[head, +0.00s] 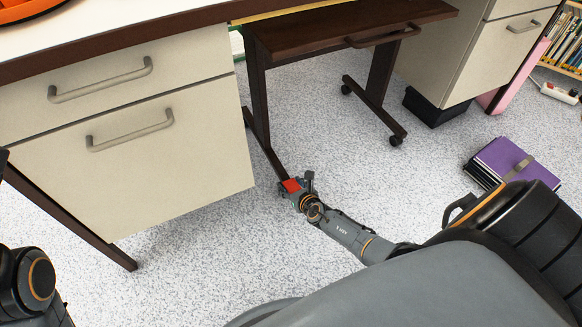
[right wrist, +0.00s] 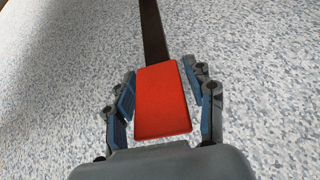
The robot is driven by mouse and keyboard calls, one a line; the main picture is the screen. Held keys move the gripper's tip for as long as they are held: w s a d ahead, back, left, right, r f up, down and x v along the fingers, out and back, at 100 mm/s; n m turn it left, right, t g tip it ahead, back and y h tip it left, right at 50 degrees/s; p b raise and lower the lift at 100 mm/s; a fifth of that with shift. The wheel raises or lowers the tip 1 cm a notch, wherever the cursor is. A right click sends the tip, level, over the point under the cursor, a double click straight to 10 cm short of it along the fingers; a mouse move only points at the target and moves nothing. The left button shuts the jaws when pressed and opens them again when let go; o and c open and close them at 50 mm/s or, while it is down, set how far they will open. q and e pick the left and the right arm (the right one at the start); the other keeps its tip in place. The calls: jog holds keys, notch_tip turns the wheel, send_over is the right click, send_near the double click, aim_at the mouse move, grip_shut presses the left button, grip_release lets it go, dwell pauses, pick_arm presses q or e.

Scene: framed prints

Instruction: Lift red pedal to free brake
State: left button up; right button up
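The red pedal (head: 291,186) sits low at the near foot of a dark wheeled table (head: 262,120), close to the speckled floor. It also shows in the right wrist view (right wrist: 162,101) as a flat red plate at the end of a dark bar (right wrist: 153,32). My right gripper (head: 300,186) is at the pedal. In the right wrist view its fingers (right wrist: 163,88) stand apart, one on each side of the pedal, with a small gap showing at the right; contact on the left is unclear. The left gripper is not seen; only part of my left arm shows at lower left.
A desk with cream drawers (head: 125,135) stands at left, close to the pedal. Another cream cabinet (head: 490,50) stands at upper right above a black box (head: 433,106). A purple binder (head: 512,163) lies on the floor at right. Floor around the pedal is clear.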

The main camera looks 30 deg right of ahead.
jog(key=shift+a, duration=0.15)
jog(key=shift+a+r, duration=0.1)
jog(key=shift+a, duration=0.1)
jog(key=shift+s+a+r, duration=0.2)
jog(key=shift+a+r, duration=0.1)
jog(key=v, duration=0.7)
jog(key=d+v, duration=0.1)
jog(key=v, duration=0.3)
jog(key=shift+s+d+f, duration=0.1)
jog(key=shift+s+f, duration=0.05)
jog(key=shift+s, duration=0.1)
